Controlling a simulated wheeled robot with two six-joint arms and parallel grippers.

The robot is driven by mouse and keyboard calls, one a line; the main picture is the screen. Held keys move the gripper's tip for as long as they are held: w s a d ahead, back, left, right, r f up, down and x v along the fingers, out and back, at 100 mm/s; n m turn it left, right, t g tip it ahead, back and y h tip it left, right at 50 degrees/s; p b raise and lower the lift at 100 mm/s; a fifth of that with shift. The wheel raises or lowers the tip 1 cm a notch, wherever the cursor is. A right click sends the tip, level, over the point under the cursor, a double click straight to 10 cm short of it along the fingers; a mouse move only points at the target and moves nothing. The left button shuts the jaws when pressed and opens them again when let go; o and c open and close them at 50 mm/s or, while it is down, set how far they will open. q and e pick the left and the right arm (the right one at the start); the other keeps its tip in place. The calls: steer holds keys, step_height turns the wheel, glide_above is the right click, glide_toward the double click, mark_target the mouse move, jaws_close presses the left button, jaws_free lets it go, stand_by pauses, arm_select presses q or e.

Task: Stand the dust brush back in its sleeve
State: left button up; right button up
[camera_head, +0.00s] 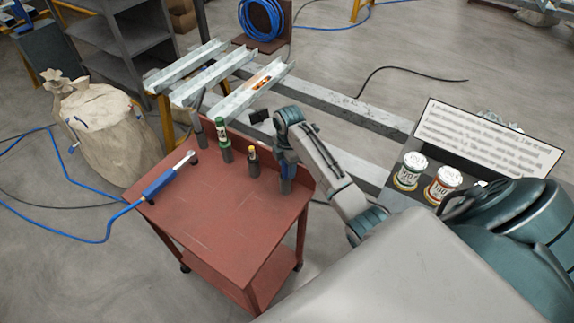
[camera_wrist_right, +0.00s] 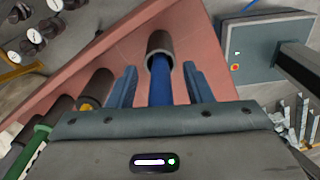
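A blue handle, which looks like the dust brush (camera_wrist_right: 161,88), stands with its far end inside a dark round sleeve (camera_wrist_right: 159,43) in the right wrist view. Its bristles are not visible. My right gripper (camera_wrist_right: 160,85) is open, one finger on each side of the handle, with a gap on both sides. In the head view my right gripper (camera_head: 287,158) is over the rightmost sleeve (camera_head: 287,187) at the red cart's (camera_head: 215,215) back edge and hides most of the handle. My left gripper is not in view.
More sleeves hold a green-topped item (camera_head: 221,130), a yellow-topped item (camera_head: 252,153) and a grey-handled item (camera_head: 199,112). A blue tool with a silver end (camera_head: 168,180) and a hose lies at the cart's left edge. The cart's middle is clear. Two cans (camera_head: 409,172) stand at right.

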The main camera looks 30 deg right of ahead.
step_height(320, 180, up, 5)
steer(key=shift+w+d+f+b, duration=0.1)
steer(key=shift+d+b, duration=0.05)
steer(key=shift+b, duration=0.85)
step_height(320, 180, up, 5)
steer(key=shift+r+p, duration=0.1)
steer(key=shift+p, duration=0.95)
steer(key=shift+r+p, duration=0.45)
steer(key=shift+f, duration=0.1)
steer(key=shift+s, duration=0.2)
